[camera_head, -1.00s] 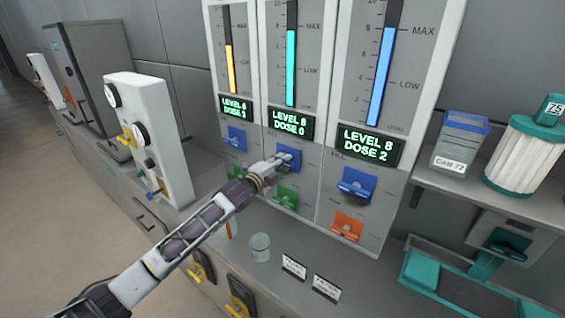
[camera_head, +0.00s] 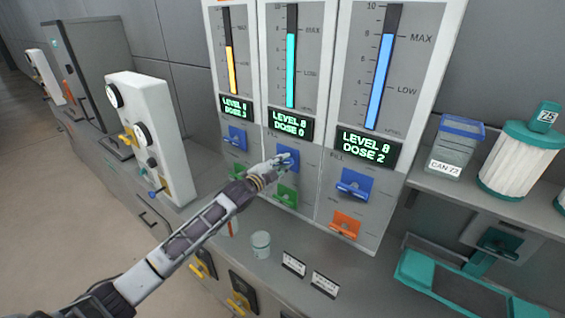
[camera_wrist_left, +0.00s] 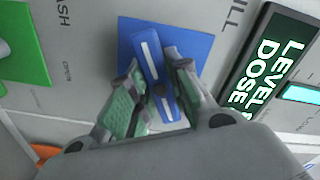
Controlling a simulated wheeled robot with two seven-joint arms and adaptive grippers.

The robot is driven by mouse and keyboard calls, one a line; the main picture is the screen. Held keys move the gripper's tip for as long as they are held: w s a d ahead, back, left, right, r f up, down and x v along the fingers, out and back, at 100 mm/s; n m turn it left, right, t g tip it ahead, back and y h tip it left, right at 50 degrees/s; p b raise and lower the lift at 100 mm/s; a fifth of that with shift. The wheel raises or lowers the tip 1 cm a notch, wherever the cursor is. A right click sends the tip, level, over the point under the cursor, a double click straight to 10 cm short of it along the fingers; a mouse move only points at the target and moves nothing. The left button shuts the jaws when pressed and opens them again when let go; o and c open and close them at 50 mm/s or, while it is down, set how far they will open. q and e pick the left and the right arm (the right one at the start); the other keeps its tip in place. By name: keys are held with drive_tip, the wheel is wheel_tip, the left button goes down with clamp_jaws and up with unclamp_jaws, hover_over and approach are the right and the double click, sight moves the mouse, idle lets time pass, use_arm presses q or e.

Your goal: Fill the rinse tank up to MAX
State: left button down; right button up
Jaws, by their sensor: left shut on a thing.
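A wall panel (camera_head: 375,213) has three gauge columns. The middle gauge's turquoise bar (camera_head: 291,70) stands about level with its MAX mark, and its display (camera_head: 290,124) reads LEVEL 8, DOSE 0. Below it are a blue fill lever (camera_head: 291,153) and a green lever (camera_head: 285,196). My left gripper (camera_head: 279,162) is shut on the blue lever, partly hiding it. In the left wrist view the blue handle (camera_wrist_left: 147,52) with white stripes sits between the two fingers (camera_wrist_left: 158,98). I cannot read which column is the rinse tank. My right gripper is out of view.
The left gauge has a yellow bar (camera_head: 229,70); the right has a blue bar (camera_head: 380,85) and reads LEVEL 8, DOSE 2. A glass (camera_head: 260,245) and two label cards (camera_head: 293,263) are on the counter. A white canister (camera_head: 515,168) stands on the right shelf.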

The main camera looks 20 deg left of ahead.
use_arm(q)
drive_tip(key=c, duration=1.3)
unclamp_jaws()
drive_tip(key=shift+s, duration=0.2)
drive_tip(key=shift+v, duration=5.8)
